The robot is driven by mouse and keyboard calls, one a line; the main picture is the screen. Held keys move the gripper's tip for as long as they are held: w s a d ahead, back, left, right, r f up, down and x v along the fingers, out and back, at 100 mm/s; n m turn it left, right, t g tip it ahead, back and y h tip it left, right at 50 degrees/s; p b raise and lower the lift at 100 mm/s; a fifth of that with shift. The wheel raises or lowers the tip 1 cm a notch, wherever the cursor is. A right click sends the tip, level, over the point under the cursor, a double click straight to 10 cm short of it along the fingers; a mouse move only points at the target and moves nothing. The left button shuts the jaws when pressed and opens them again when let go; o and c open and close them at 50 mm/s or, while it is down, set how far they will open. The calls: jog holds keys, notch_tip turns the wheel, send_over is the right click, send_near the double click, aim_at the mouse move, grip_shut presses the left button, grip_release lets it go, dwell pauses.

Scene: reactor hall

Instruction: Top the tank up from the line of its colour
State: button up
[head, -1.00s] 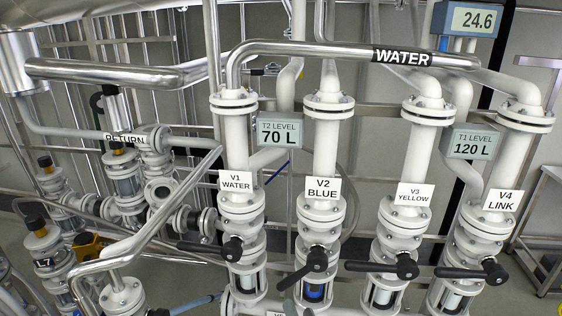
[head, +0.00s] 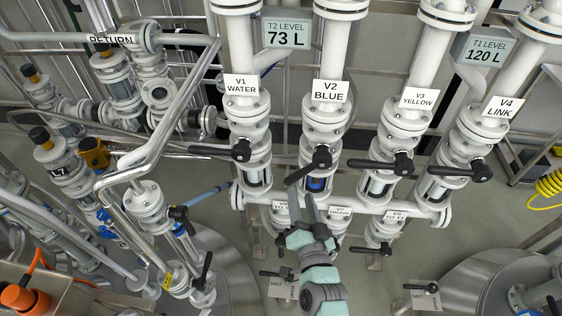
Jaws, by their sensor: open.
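The V2 BLUE valve (head: 330,92) stands between V1 WATER (head: 241,85) and V3 YELLOW (head: 418,98). Its black lever (head: 310,168) slants down to the left, and the sight glass (head: 317,184) below it shows blue. The levers of V1 (head: 220,150), V3 (head: 385,164) and V4 (head: 455,171) lie roughly level, pointing left. The T2 LEVEL display (head: 287,33) reads 73 L; the T1 LEVEL display (head: 484,50) reads 120 L. My gripper (head: 299,190) is open, just below the V2 lever; I cannot tell whether it touches it.
Lower valves, including V7 DRAIN (head: 339,211), hang under the white manifold (head: 375,207), partly behind my arm. Rounded steel vessels stand at the lower left (head: 232,275) and lower right (head: 470,285). Piping crowds the left. Open floor shows between the vessels.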

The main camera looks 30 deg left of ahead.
aim_at(306, 167)
jog(key=p+x, duration=0.2)
jog(key=x, duration=0.8)
jog(key=shift+w+a+p, duration=0.15)
jog(key=shift+w+p, duration=0.15)
jog(key=shift+p, duration=0.1)
jog(key=shift+c, duration=0.3)
grip_shut()
dwell(0.6)
